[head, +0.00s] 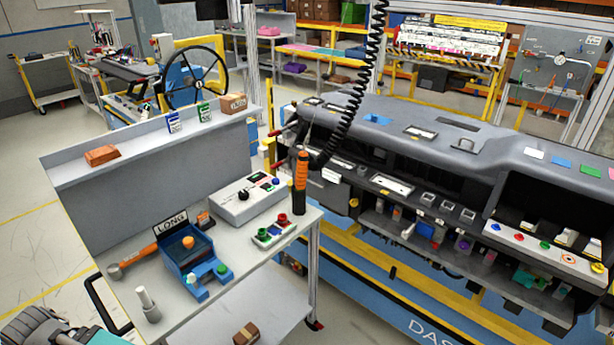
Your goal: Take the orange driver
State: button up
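The orange driver (301,171) is upright, with an orange upper body and a dark lower end. It is at the far right corner of the grey workbench (185,318), below a black coiled cord (357,85). I cannot tell whether its lower end touches the bench top. A dark and teal part of my arm shows at the bottom left corner, well away from the driver. My gripper's fingers do not show.
A grey control box (245,200) and a button tray (275,232) are beside the driver. A blue fixture (188,262), an orange-handled tool (138,256) and a grey-white bottle (147,305) are nearer. The dashboard module (455,150) stands to the right.

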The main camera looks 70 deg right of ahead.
aim_at(301, 171)
jog(key=z, duration=0.05)
jog(key=k, duration=1.6)
jog(key=z, duration=1.9)
jog(key=i, duration=0.65)
jog(key=z, duration=0.05)
